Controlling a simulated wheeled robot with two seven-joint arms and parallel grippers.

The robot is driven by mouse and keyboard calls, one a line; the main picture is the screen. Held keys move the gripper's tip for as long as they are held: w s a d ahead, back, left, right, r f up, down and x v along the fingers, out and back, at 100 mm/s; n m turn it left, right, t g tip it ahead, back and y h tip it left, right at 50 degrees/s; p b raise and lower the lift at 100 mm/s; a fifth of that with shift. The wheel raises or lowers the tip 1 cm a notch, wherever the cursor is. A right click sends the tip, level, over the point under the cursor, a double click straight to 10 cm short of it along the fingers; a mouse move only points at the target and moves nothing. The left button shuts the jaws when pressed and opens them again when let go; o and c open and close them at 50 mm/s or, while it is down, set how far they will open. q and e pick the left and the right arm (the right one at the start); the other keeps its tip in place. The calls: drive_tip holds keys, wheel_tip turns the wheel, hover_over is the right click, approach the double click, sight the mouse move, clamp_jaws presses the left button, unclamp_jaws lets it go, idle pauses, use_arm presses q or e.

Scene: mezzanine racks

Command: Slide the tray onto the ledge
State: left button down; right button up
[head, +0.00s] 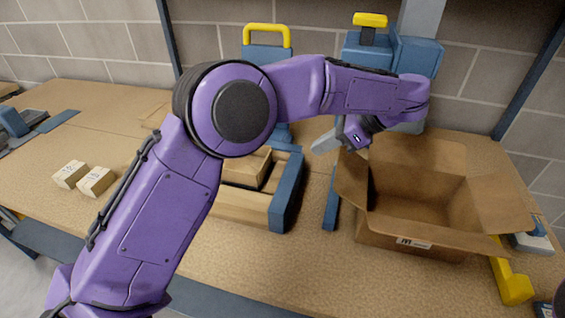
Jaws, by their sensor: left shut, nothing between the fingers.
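My left arm crosses the middle of the head view, and its left gripper (326,142) is shut and empty. It is seen above the worktop, left of the open cardboard box. A shallow wooden tray-like holder (240,205) with a blue side (287,192) sits on the worktop below my arm, with wooden blocks in or on it. My arm hides its left part. I cannot tell for certain whether this is the tray, and no ledge is clearly recognisable. My right gripper is not in view.
An open cardboard box (415,238) stands on the worktop (330,270) at right. Two small cartons (96,181) lie at left. Blue equipment with yellow handles (267,37) stands at the back against a block wall. A yellow part (512,284) lies at the right front.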

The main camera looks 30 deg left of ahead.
use_arm(q)
drive_tip(key=p+x, duration=0.2)
drive_tip(key=x, duration=0.7)
drive_tip(key=shift+s+a+r, duration=0.1)
drive_tip(key=shift+r, duration=0.05)
drive_tip(key=a, duration=0.1)
drive_tip(key=a+p, duration=0.2)
drive_tip(key=shift+s+a+f, duration=0.25)
drive_tip(key=shift+s+f, duration=0.05)
drive_tip(key=shift+f, duration=0.1)
drive_tip(key=shift+s+a+f+p, duration=0.2)
drive_tip(key=shift+a+p, duration=0.1)
drive_tip(key=shift+a, duration=0.2)
drive_tip(key=shift+w, duration=0.1)
